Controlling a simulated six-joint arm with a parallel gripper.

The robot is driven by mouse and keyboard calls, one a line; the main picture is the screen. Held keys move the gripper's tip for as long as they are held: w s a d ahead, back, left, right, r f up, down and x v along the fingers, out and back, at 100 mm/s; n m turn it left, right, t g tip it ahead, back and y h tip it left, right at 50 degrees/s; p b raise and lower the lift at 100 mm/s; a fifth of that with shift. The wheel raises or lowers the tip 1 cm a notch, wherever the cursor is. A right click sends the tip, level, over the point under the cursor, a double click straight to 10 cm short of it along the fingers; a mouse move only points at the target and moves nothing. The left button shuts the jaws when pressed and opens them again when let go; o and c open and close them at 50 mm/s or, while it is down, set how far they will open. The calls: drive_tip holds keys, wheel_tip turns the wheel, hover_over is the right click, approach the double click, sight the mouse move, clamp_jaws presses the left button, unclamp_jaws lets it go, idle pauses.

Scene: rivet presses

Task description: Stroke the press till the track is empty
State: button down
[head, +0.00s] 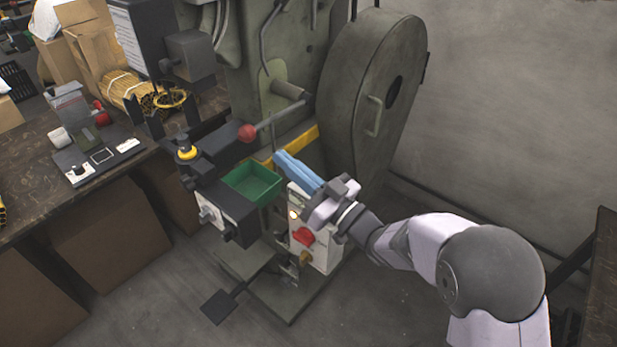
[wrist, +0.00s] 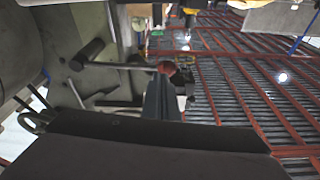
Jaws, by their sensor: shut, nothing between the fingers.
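The press (head: 285,85) is a grey-green machine with a large round guard on its right. A lever ending in a red ball (head: 247,133) sticks out to the left from it. The red ball also shows in the wrist view (wrist: 167,68), just beyond my fingertips. My gripper (head: 280,158) has blue fingers, shut and empty, pointing up and left. It is to the right of and below the ball, apart from it in the head view. I cannot make out the track or any rivets in it.
A green bin (head: 255,182) sits below the ball. A white control box (head: 318,240) with a red knob and a lit lamp stands under my gripper. A black box with a yellow-collared button (head: 186,153) is left. A cluttered bench (head: 35,185) stands far left; a foot pedal (head: 218,306) is below.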

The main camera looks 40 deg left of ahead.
drive_tip(key=shift+b+v, duration=0.4)
drive_tip(key=shift+v, duration=2.5)
drive_tip(key=shift+w+r, duration=0.1)
drive_tip(key=shift+w, duration=0.05)
